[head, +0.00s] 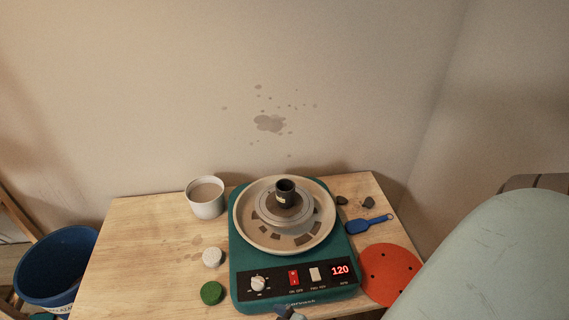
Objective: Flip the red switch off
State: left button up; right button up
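The red switch (293,278) sits on the black front panel (262,283) of a teal pottery wheel (241,257). A white switch (315,274) is to its right and a white knob (258,283) to its left. The display (340,270) glows red and reads 120. Which way the red switch is tipped is too small to tell. No gripper can be made out for sure. A small dark, bluish piece (287,312) shows at the bottom edge in front of the wheel; I cannot tell what it is.
A cup (205,203), white lump (212,257) and green lid (212,293) are left of the wheel. A blue tool (368,223) and orange disc (389,273) are right. A large pale green shape (485,265) fills the lower right. The table's left is clear.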

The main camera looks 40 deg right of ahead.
aim_at(293, 277)
jog(key=z, duration=1.35)
